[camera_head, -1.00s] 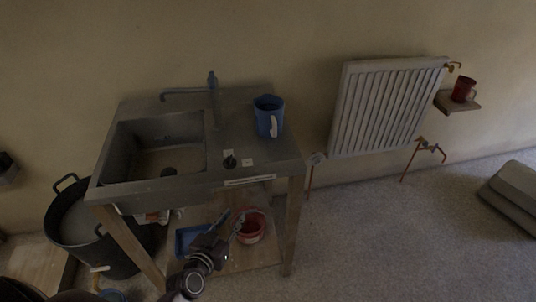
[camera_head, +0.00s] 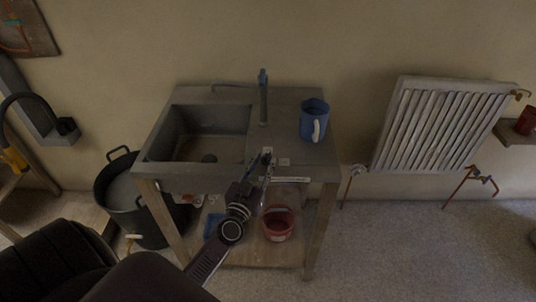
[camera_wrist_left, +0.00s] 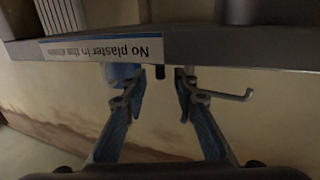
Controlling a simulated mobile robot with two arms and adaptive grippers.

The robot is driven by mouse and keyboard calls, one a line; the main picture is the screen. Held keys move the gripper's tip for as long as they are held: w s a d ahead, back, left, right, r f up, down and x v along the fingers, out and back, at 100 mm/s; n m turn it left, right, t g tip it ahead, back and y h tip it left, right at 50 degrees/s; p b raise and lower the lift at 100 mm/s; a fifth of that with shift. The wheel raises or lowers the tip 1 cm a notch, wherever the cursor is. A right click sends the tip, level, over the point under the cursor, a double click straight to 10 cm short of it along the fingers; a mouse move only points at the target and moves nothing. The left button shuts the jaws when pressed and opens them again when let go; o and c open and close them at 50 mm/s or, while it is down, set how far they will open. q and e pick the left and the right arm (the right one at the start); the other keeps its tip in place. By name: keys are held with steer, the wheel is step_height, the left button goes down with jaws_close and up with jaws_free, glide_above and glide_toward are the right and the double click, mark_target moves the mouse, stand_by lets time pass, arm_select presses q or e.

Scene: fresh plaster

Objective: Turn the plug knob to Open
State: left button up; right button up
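The sink unit (camera_head: 215,170) has a grey top with a basin on its left. The dark plug knob is largely hidden behind my left gripper in the head view; a white label (camera_head: 284,161) shows beside it. My left gripper (camera_head: 263,164) is at the front edge of the top, in front of the knob area. In the left wrist view, which is upside down, its two fingers (camera_wrist_left: 159,82) are apart and empty. A small dark post, apparently the plug knob (camera_wrist_left: 160,72), shows between and beyond the fingertips. My right gripper is not in view.
A blue jug (camera_head: 314,118) stands right of the knob, and the tap (camera_head: 263,95) rises behind it. A sign (camera_wrist_left: 105,48) runs along the sink's front edge, close to the fingers. A red bucket (camera_head: 278,222) sits on the lower shelf. A radiator (camera_head: 440,125) hangs at right.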

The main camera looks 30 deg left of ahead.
mark_target(265, 159)
arm_select(q)
steer(key=shift+x, duration=1.95)
jaws_close()
